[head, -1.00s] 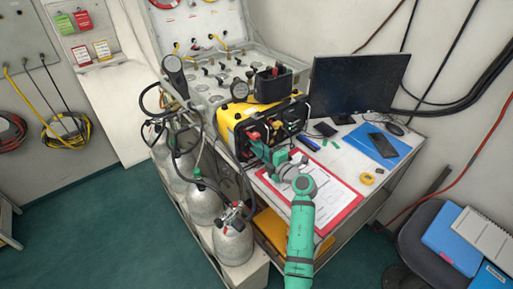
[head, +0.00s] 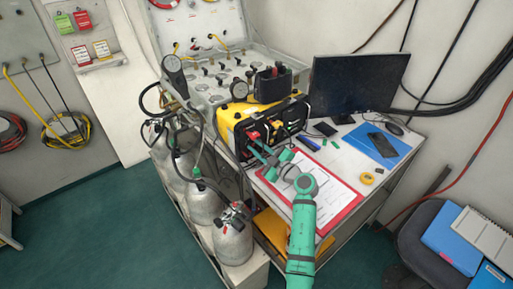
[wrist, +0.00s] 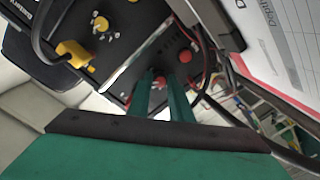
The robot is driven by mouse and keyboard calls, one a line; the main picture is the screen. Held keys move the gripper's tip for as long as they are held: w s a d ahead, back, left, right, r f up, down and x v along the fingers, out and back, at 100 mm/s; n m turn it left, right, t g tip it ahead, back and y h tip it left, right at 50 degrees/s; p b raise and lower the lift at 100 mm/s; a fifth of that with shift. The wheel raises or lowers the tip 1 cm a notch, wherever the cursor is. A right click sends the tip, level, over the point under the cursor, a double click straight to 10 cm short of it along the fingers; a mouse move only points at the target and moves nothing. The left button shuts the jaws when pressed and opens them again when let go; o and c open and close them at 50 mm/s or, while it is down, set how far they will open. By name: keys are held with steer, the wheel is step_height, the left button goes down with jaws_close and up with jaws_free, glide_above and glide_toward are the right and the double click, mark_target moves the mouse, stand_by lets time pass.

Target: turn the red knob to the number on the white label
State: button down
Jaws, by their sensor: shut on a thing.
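The yellow and black unit (head: 232,117) stands on the desk, and its dark front panel carries red knobs. In the wrist view, the two green fingers of my gripper (wrist: 159,79) reach up to the panel, with a red knob (wrist: 160,82) between them. My gripper is shut on this knob, which the fingers partly hide. Another round red knob (wrist: 185,56) shows just beyond the right finger. In the head view, my gripper (head: 257,149) is at the front of the unit, beside a red part (head: 254,136). I cannot make out the white label or any number on it.
A clipboard (head: 343,207) with papers lies under my arm. A monitor (head: 352,85) and a blue folder (head: 365,146) are to the right. Gas cylinders (head: 233,243) with hoses stand at the left. A yellow knob (wrist: 100,24) and a cable are near my fingers.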

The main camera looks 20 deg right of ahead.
steer(key=shift+f+m, duration=0.15)
steer(key=shift+m, duration=0.45)
steer(key=c, duration=1.6)
jaws_free()
steer(key=v, duration=1.1)
